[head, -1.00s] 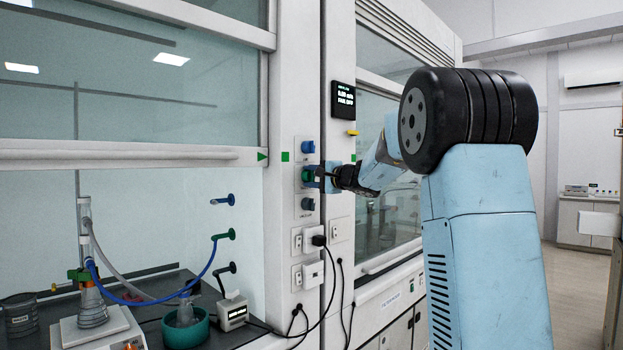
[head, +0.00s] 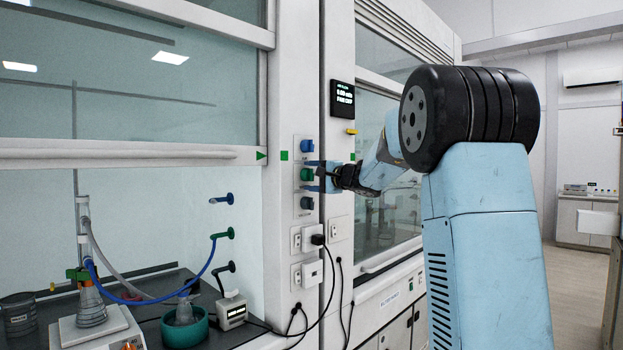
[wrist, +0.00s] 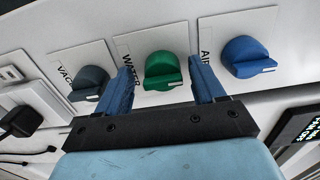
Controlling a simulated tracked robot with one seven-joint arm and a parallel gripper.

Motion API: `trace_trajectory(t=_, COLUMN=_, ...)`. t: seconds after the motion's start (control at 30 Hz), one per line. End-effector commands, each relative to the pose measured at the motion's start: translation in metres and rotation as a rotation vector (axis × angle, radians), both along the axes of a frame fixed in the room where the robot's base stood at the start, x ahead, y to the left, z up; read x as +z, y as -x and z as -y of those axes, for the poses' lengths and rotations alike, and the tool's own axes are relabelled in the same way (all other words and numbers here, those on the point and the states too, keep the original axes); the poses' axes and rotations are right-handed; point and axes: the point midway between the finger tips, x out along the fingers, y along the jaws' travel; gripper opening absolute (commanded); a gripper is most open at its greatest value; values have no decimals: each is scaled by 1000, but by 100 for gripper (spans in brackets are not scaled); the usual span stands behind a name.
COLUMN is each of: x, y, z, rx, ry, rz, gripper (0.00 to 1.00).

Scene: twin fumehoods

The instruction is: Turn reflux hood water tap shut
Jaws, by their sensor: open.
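The green water tap (head: 306,174) is the middle one of three knobs on the post between the hoods. In the wrist view the green tap (wrist: 163,71), labelled WATER, has its grip and white mark toward the lower edge. My gripper (head: 314,176) is open in front of it, one finger above and one below. In the wrist view my gripper (wrist: 163,78) has its blue fingers on both sides of the tap, with a visible gap on each side.
The blue air knob (wrist: 248,57) and grey vacuum knob (wrist: 90,83) flank the tap, close to my fingers. Below are sockets with a black plug (head: 318,239) and hanging cables. The left hood holds a flask setup (head: 90,300) with a blue hose.

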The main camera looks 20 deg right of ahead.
Motion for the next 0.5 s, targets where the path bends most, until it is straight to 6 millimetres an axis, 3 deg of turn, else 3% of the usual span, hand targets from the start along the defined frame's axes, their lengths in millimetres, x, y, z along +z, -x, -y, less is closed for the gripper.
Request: trace_trajectory(t=0.5, x=0, y=79, z=46, rx=-3, ry=0, rz=1, gripper=69)
